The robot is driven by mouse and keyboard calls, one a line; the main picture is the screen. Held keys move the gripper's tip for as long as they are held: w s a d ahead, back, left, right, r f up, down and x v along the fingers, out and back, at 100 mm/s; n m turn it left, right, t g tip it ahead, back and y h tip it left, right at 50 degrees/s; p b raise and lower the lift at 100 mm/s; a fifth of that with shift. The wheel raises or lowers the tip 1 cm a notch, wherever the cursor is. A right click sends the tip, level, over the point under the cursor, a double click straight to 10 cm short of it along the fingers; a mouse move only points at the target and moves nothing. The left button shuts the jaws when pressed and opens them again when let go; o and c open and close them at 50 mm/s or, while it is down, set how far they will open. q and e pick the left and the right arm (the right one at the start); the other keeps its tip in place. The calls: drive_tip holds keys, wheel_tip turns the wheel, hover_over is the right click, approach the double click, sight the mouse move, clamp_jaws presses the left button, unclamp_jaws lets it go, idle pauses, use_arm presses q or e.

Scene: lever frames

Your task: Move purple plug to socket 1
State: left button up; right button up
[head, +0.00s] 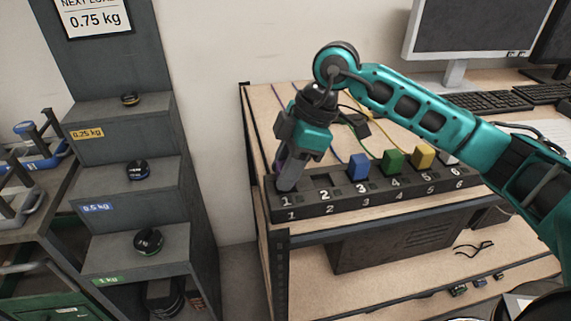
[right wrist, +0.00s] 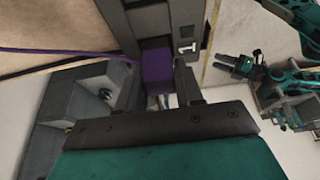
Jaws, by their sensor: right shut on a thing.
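The purple plug shows best in the right wrist view (right wrist: 157,68), between the fingers of my right gripper (right wrist: 160,82). In the head view my right gripper (head: 286,178) points down at the left end of the black socket strip (head: 345,205), over socket 1, and mostly hides the plug. The plug is at socket 1, next to the white "1" label; I cannot tell how deep it sits. Socket 2 (head: 322,182) looks empty. In the right wrist view a dark gripper on a teal arm, seemingly my left gripper (right wrist: 228,63), is away from the strip.
Blue (head: 358,165), green (head: 393,161) and yellow (head: 424,156) plugs stand in the strip to the right, with cords running back. A stepped grey shelf (head: 135,220) with weights stands at left. Monitors and keyboards are at the back right.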

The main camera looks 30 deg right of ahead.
drive_tip(key=shift+f, duration=0.4)
idle(1.0)
drive_tip(key=o, duration=1.5)
drive_tip(key=shift+r+p, duration=1.25)
drive_tip(key=shift+p, duration=0.1)
drive_tip(key=shift+r, duration=2.25)
